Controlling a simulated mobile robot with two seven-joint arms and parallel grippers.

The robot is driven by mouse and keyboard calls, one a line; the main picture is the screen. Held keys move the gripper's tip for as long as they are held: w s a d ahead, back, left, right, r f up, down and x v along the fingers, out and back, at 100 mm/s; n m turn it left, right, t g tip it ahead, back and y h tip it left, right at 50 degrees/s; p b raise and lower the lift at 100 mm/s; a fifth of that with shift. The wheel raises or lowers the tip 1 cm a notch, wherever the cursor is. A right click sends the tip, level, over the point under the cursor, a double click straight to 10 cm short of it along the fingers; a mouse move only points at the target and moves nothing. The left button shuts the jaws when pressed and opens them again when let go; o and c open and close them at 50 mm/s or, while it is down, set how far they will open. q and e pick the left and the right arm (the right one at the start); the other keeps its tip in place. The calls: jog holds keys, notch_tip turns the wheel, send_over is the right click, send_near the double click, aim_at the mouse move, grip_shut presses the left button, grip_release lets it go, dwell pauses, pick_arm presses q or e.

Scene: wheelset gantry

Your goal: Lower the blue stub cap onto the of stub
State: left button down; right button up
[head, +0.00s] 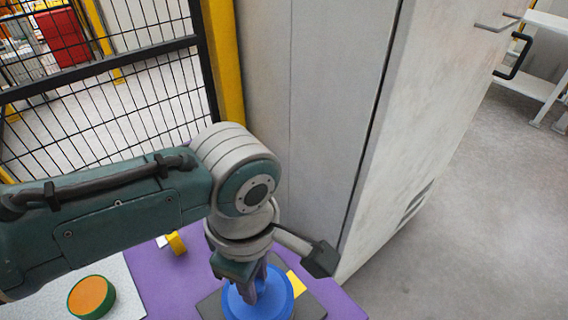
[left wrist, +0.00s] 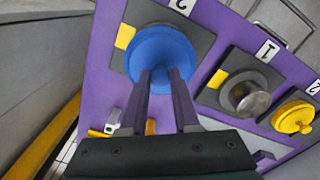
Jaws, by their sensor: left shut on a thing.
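The blue stub cap (head: 283,303) is a round disc low in the head view; it also shows in the left wrist view (left wrist: 175,50). My left gripper (head: 258,296) points down and is shut on the cap's middle; its fingertips (left wrist: 160,74) meet at the cap in the left wrist view. The cap is over a dark square plate (head: 312,307) with a yellow patch at one corner. The stub under the cap is hidden, and I cannot tell whether the cap touches it. My right gripper is not in view.
The purple table (head: 190,285) carries a second dark plate with a bare metal stub (left wrist: 250,98) and a yellow cap (left wrist: 294,117). A green-rimmed orange disc (head: 91,297) lies on a grey plate. A tall grey cabinet (head: 330,120) and a mesh fence (head: 110,90) stand behind.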

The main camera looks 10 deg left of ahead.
pick_arm(q)
jog(key=shift+f, duration=0.5)
jog(key=c, duration=0.6)
grip_release()
notch_tip(320, 180, up, 9)
jog(key=shift+r+p, duration=0.1)
jog(key=shift+p, duration=1.15)
jog(key=shift+r, duration=0.4)
